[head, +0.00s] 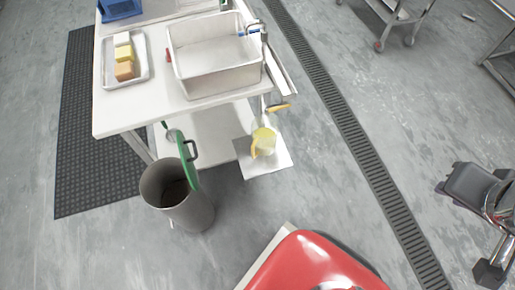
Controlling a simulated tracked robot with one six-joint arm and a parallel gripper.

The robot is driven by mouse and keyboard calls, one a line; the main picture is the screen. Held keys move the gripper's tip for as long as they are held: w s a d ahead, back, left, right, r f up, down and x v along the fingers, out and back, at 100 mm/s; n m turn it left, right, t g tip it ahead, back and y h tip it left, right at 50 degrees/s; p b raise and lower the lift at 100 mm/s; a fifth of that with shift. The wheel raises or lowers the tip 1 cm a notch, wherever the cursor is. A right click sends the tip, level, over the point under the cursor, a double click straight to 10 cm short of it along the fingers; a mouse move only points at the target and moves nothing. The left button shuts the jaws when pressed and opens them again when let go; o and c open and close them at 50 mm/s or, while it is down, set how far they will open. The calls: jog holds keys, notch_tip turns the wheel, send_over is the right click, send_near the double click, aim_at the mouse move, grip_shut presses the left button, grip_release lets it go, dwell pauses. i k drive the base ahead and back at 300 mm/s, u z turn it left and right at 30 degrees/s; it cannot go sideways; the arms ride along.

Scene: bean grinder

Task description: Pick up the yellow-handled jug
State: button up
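The yellow-handled jug (264,141) is small, pale yellow and see-through, with its yellow handle on its left side. It stands upright on a light grey square plate (279,163), low down by the near right corner of the white table. My gripper cannot be made out in the head view, and nothing is seen touching the jug.
A grey bin (190,212) with a green lid stands left of the jug. The table (115,122) above holds a steel basin (222,84) and a tray (107,79) of blocks. An orange lever (279,107) juts out above the jug. Floor (310,195) is clear in front.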

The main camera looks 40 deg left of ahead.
aim_at(265, 130)
jog(key=u, duration=0.05)
jog(key=k, duration=1.3)
jog(key=u, duration=2)
jog(key=i, duration=1)
jog(key=u, duration=0.05)
